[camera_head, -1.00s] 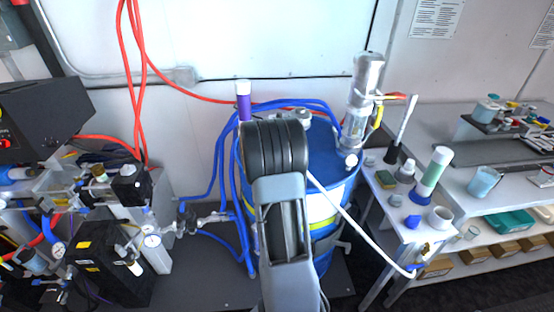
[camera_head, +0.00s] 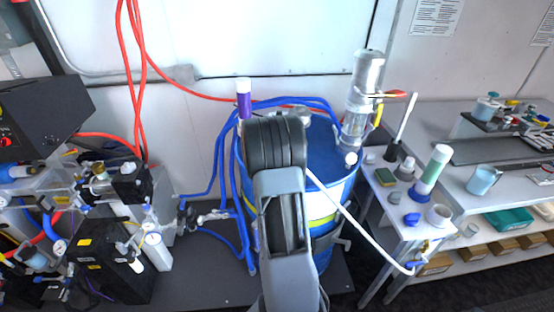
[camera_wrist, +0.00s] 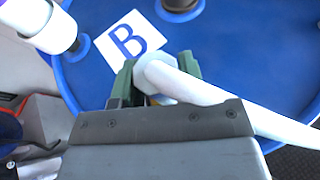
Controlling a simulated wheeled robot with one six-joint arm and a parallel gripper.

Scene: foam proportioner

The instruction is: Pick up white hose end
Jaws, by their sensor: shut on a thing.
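The white hose end (camera_wrist: 158,78) is between the green fingers of my gripper (camera_wrist: 157,66) in the wrist view. The fingers are closed on it, above the blue drum top (camera_wrist: 220,50). From there the white hose (camera_wrist: 220,97) runs to the lower right. In the head view, my arm hides the gripper and the hose end. The white hose (camera_head: 350,218) comes out from behind my arm and slopes down right to a blue-handled valve (camera_head: 412,267) at the side table.
A clear cylinder with a metal cap (camera_head: 362,100) stands at the blue drum's (camera_head: 335,150) right rear. Blue hoses (camera_head: 222,150) loop at its left. The side table (camera_head: 410,232) holds bottles and small containers. Black equipment (camera_head: 105,255) stands at left. A "B" label (camera_wrist: 130,38) lies on the drum top.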

